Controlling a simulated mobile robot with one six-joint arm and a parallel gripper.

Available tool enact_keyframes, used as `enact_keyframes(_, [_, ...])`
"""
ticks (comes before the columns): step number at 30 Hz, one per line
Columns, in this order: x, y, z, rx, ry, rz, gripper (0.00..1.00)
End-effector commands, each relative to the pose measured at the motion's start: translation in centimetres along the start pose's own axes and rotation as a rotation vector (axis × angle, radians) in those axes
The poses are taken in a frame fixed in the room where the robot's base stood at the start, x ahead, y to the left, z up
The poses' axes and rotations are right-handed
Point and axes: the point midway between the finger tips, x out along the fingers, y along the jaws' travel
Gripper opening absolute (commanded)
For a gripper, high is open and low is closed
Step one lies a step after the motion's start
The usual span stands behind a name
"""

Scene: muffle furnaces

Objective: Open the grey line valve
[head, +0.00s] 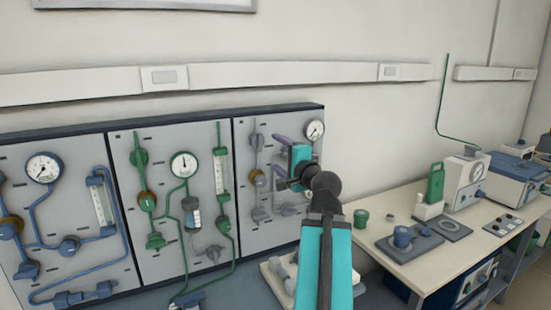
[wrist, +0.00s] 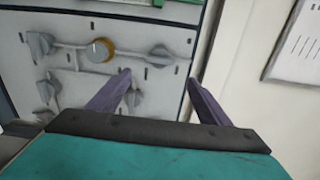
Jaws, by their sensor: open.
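The grey line runs down the right-hand panel (head: 278,225). It carries a grey valve handle (head: 256,140) at the top, a brass knob (head: 257,178) below it, and another grey valve (head: 259,214) lower down. My gripper (head: 280,162) is in front of this panel, its purple fingers apart and empty. In the wrist view the scene is turned sideways. There the upper grey valve handle (wrist: 160,57) shows just beyond the gap between the fingertips of my gripper (wrist: 158,78), with no visible contact. The brass knob (wrist: 100,50) is left of that gap.
More grey fittings (wrist: 133,97) sit close by the near finger. A round gauge (head: 315,130) is at the panel's upper right. Green (head: 165,215) and blue (head: 70,215) line panels stand to the left. A bench (head: 385,215) with instruments is at the right.

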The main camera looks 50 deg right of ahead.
Motion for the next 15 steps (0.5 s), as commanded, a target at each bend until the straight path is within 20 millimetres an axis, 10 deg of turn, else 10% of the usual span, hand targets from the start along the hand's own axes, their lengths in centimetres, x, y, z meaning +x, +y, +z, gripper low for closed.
enact_keyframes(15, [-1.8, 0.2, 0.0, 0.0, 0.001, -0.001, 0.72])
